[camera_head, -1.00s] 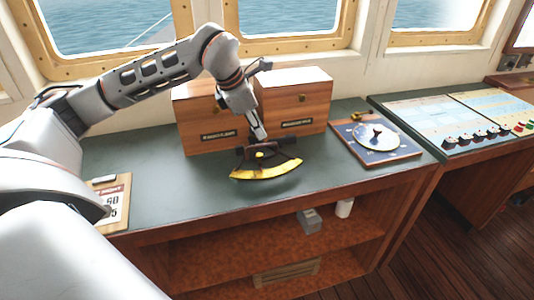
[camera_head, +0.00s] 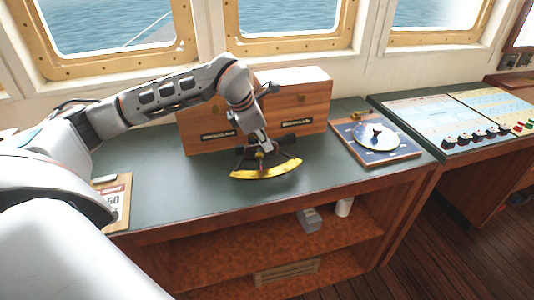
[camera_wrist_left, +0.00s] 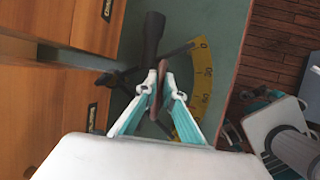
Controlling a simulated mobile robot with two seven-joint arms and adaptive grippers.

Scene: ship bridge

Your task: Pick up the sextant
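The sextant has a yellow arc (camera_head: 267,172) and a dark frame. It is at the counter's front middle, before the wooden boxes. My left gripper (camera_head: 262,152) reaches down onto it from above. In the left wrist view, the sextant's yellow graduated arc (camera_wrist_left: 203,85) and dark telescope show beyond the fingers. The fingers of the left gripper (camera_wrist_left: 164,88) are closed on its brown handle, one on each side. Whether the sextant is clear of the counter is hard to tell. My right gripper is in neither view.
Two wooden boxes (camera_head: 308,100) stand close behind the sextant. A blue board with a round white dial (camera_head: 377,137) lies to the right, a calendar-like card (camera_head: 115,200) to the left. The green counter (camera_head: 165,195) is bare between card and sextant.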

